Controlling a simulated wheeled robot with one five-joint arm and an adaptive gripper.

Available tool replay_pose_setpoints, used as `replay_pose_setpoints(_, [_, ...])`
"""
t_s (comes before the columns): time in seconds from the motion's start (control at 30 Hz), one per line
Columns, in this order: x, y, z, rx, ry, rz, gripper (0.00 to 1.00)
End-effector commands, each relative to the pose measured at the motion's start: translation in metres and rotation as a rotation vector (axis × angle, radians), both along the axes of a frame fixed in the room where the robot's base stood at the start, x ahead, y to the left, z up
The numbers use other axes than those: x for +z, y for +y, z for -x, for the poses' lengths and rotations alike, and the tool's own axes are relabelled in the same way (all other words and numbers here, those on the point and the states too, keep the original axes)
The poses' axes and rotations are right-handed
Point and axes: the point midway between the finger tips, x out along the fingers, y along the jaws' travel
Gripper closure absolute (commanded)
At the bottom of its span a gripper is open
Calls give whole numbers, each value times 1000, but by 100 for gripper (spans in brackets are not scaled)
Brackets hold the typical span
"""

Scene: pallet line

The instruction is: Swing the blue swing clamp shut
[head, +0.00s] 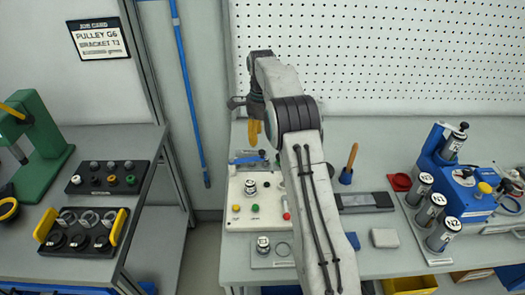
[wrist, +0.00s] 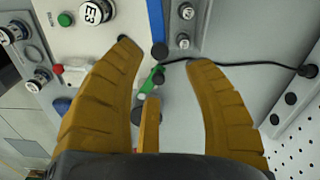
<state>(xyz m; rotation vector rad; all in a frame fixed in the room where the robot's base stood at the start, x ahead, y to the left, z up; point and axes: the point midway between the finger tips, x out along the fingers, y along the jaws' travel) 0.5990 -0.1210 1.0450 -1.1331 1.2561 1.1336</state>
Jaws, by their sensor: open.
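The blue swing clamp shows as a blue bar (wrist: 155,22) in the wrist view, running from the top edge down to a black round end between my fingertips. In the head view a blue bar (head: 246,160) lies along the back edge of the white panel (head: 238,217). My gripper (wrist: 164,54) is open above the bar's black end, with one yellow finger on each side and nothing visible held. I cannot tell whether either finger touches it. In the head view my gripper (head: 254,133) hangs over the panel's back edge, and my arm hides part of the bench.
A labelled cylinder (head: 250,187) and coloured buttons sit on the white panel. A green-handled item (wrist: 151,80) and a black cable (wrist: 260,66) lie near my fingers. A wooden-handled tool (head: 349,165) stands to the right. The pegboard (head: 380,55) rises behind.

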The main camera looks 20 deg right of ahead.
Motion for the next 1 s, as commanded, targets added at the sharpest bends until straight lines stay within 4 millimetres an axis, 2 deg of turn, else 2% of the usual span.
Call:
replay_pose_setpoints(0.3, [-40,0,1,2,3,0,53])
replay_pose_setpoints(0.5, [-56,0,1,2,2,0,53])
replay_pose_setpoints(0.97, [-62,0,1,3,0,0,52])
replay_pose_setpoints(1.0, [-62,0,1,3,0,0,56])
